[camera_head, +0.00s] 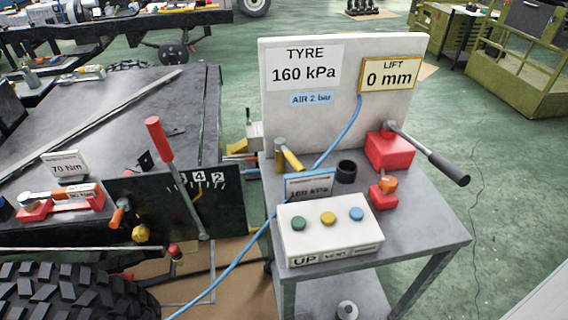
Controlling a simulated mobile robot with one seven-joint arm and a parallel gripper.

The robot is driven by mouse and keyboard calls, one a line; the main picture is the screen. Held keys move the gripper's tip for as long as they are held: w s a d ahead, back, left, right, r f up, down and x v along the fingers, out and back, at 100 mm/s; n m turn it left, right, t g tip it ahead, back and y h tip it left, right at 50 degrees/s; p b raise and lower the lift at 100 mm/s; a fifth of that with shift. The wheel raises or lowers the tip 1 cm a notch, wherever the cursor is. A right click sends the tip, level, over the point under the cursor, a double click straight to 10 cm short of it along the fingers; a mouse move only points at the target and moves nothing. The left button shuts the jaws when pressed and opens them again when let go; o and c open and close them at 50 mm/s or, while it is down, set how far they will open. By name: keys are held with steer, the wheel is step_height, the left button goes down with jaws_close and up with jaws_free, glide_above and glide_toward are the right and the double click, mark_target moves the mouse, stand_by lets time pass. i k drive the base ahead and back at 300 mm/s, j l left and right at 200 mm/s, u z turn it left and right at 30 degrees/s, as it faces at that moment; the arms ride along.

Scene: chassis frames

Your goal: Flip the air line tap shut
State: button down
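What looks like the air line tap (292,160) stands at the back left of the grey trolley top, a brass-coloured body with a yellow lever. The lever slants down toward the right and front, out of line with the upright body. A blue air hose (243,253) runs down from the white panel, passes close to the lever's end, and goes off toward the tyre at lower left. Whether the hose joins the tap is not clear. My gripper is not in view.
The white panel (290,120) behind reads TYRE 160 kPa, AIR 2 bar and LIFT 0 mm. A button box (330,245) stands in front of the tap. A red block (388,150) with a long black-gripped lever is at right. A red-handled lever (176,172) rises at left.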

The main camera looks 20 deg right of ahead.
mark_target(279, 143)
steer(key=j+z, duration=0.25)
steer(key=z, duration=0.15)
steer(key=i+j+z, duration=0.1)
steer(key=j+z, duration=0.15)
steer(key=z, duration=0.15)
steer(key=j+z, duration=0.35)
steer(key=j, duration=1.25)
steer(key=k+j, duration=0.15)
steer(key=j, duration=0.4)
steer(key=i+l, duration=0.15)
steer(key=l, duration=0.15)
steer(key=i+l, duration=0.15)
steer(key=l, duration=0.15)
